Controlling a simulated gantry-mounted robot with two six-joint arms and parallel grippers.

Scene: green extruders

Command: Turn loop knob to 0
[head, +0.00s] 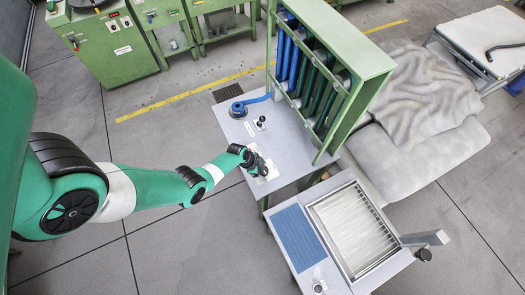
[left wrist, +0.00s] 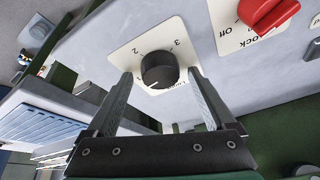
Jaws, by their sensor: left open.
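The loop knob (left wrist: 159,70) is a round black knob on a white label plate (left wrist: 125,57) with the figures 2 and 3 showing. A small pale mark shows near its lower edge. The rest of the label is partly hidden by the knob and my gripper. My left gripper (left wrist: 160,75) is open, with one finger on each side of the knob. I cannot tell whether the fingers touch it. In the head view my left gripper (head: 258,166) is over the front part of the grey panel, and it hides the knob.
A red knob (left wrist: 267,12) marked Lock and Off sits right of the loop knob. The grey panel top (head: 290,155) carries a blue fitting (head: 238,109) and a black control (head: 260,122). A green frame (head: 345,45) stands behind. A louvered unit (head: 354,233) is at the front right.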

